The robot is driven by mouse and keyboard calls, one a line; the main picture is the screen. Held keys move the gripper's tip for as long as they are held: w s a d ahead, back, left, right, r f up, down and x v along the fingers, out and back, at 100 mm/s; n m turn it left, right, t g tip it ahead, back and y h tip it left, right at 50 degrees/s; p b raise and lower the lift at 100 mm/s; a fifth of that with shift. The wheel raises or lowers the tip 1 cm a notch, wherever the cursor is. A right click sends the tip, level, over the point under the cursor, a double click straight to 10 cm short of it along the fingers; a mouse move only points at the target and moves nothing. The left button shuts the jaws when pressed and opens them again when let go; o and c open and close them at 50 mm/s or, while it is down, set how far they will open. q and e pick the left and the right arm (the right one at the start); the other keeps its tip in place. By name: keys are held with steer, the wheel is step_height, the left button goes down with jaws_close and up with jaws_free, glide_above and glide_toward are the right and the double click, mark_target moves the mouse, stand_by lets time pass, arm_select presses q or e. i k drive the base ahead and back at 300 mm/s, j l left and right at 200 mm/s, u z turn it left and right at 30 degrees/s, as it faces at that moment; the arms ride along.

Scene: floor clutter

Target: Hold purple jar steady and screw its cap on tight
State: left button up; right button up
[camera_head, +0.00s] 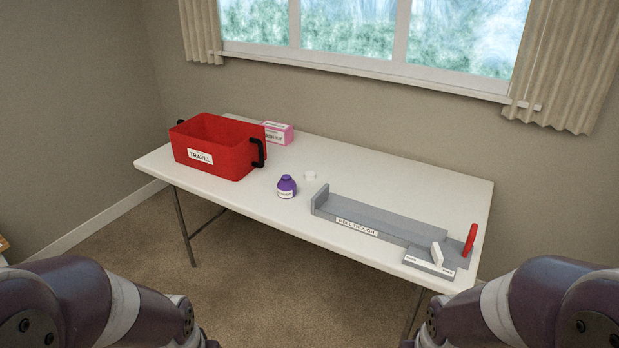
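A small purple jar (287,187) with a pale label stands upright on the white table, near its front edge and left of the middle. A small round white cap (310,175) lies on the table just behind and to the right of the jar, apart from it. My two arms show only as dark links at the lower left and lower right corners, well short of the table. Neither gripper is visible in the head view.
On the white table (400,180), a red bin labelled TRAVEL (232,163) with black handles stands left. A pink box (279,133) is behind it. A grey trough (375,215) with a red upright piece (470,240) fills the right front. The back right is clear.

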mark_target(286, 188)
steer(key=z, duration=0.4)
steer(key=i+j+z, duration=0.1)
steer(key=z, duration=0.35)
steer(key=i+j+z, duration=0.1)
steer(key=z, duration=0.3)
steer(key=i+j+z, duration=0.35)
steer(key=j, duration=0.4)
steer(key=j+z, duration=0.35)
steer(key=j, duration=0.4)
steer(key=i+j+z, duration=0.1)
steer(key=j+z, duration=0.25)
steer(key=j, duration=2)
